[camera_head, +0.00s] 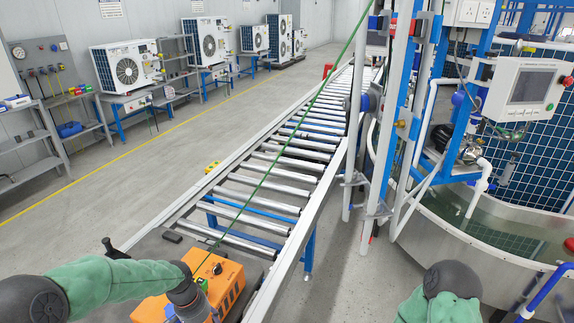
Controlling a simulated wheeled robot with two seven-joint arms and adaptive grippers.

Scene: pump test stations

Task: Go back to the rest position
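My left arm, in a green sleeve, comes in from the left in the head view. Its dark wrist and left gripper (194,306) are over an orange case (222,278) at the near end of the roller conveyor. I cannot make out the fingertips, or whether they touch the case. Small green and blue parts show beside the wrist. My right arm, also in a green sleeve, shows at the bottom right. Its gripper is out of view.
The roller conveyor (262,190) runs away up the middle. A blue and white frame (398,120), a control panel (524,90) and a curved water tank (478,245) stand at the right. Shelves and fan units (126,68) line the left wall. The left floor is clear.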

